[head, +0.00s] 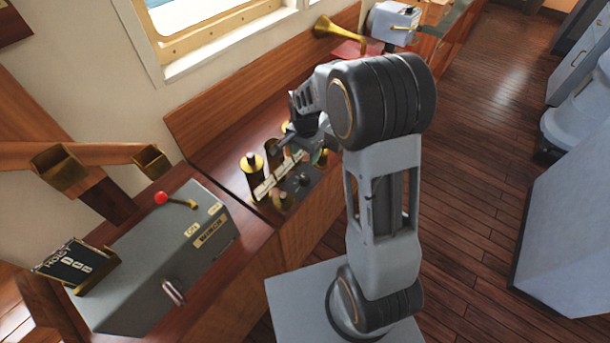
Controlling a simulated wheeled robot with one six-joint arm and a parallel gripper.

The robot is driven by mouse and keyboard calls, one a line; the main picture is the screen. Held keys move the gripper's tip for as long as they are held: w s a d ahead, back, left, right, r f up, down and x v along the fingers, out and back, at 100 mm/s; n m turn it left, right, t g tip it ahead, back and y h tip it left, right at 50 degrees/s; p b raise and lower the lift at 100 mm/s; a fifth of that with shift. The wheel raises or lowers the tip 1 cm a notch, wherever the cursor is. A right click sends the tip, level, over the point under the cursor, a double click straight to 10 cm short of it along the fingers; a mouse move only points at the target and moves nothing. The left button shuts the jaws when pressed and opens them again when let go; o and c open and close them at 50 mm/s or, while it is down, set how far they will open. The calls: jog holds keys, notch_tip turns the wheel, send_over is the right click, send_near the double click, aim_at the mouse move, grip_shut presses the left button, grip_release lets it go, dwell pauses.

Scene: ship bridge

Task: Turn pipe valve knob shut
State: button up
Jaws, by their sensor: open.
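A small control panel (322,187) with brass fittings is set on the wooden console in the middle of the head view. A black-topped brass cylinder (253,172) stands at its left, and a pale label strip (278,176) crosses it. A small dark knob (304,179) sits on the panel's right part. I cannot tell which fitting is the pipe valve knob. My gripper (284,141) is open, over the far side of the panel, close to the brass fittings. My arm hides part of the panel, and contact cannot be made out.
A grey winch box (150,262) with a red-tipped lever (162,198) stands on the console at left. A brass horn (338,30) and a white device (394,20) are farther back. A window (210,25) is behind. The wooden floor (480,130) at right is clear up to the grey cabinets.

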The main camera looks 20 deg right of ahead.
aim_at(305, 177)
notch_tip(305, 177, down, 12)
jog(key=shift+f+p, duration=0.25)
jog(key=shift+p, duration=0.4)
jog(key=c, duration=0.9)
